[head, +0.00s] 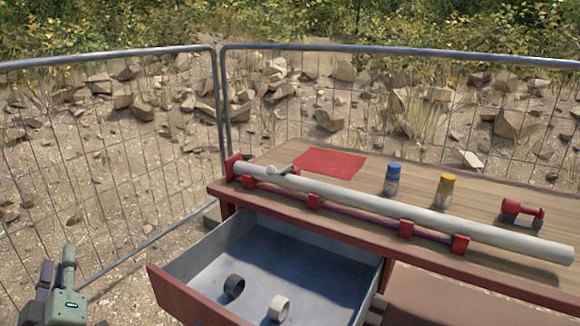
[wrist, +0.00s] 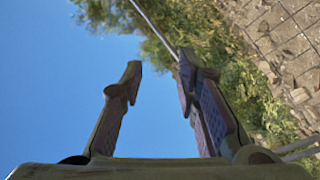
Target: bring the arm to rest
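My arm shows at the lower left of the head view, left of the open drawer and clear of the table. In the wrist view my gripper (wrist: 158,75) has its two fingers wide apart with nothing between them. Sky, bushes and part of the fence show beyond the fingers. The fingertips cannot be made out in the head view.
A wooden table (head: 270,158) holds a long pale pipe (head: 350,196) in red clamps, a red mat (head: 330,163), blue-capped (head: 392,180) and yellow-capped (head: 444,190) bottles and a red tool (head: 522,211). The open drawer (head: 165,292) holds dark (head: 235,286) and pale (head: 278,308) rings. Wire fence (head: 218,100) stands behind.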

